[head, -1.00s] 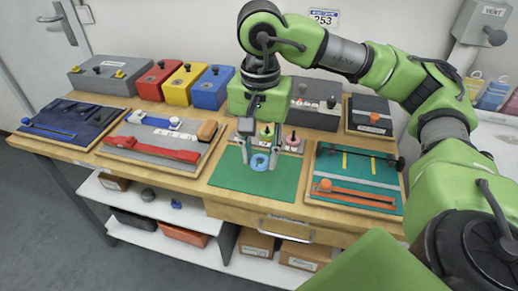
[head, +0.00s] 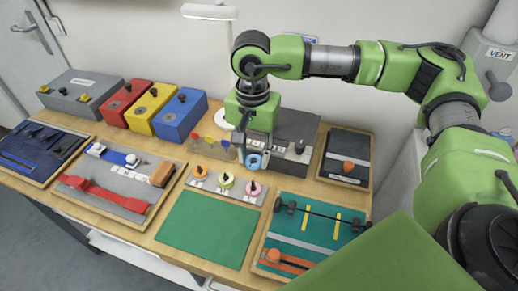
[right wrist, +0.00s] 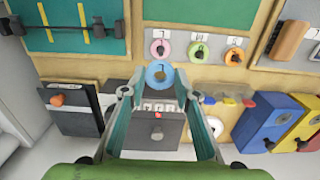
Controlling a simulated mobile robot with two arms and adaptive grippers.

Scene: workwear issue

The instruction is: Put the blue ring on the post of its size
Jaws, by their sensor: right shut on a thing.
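The blue ring (head: 254,162) is held between the fingertips of my right gripper (head: 255,146), which is shut on it. The ring appears raised, behind the pink end of a light post board (head: 238,191). It also shows in the right wrist view (right wrist: 159,75), its hole visible. The board carries an orange piece (head: 200,173), a yellow-green piece (head: 226,181) and a pink piece (head: 254,188), each with a dark post or knob through it. Small labels stand by them in the right wrist view, too blurred to read surely. My left gripper is not in view.
A dark grey box (head: 296,130) stands behind the ring. A green mat (head: 207,229) lies bare in front of the board. Red, yellow and blue boxes (head: 181,114) stand at the back left. A teal board (head: 312,226) with rods lies right.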

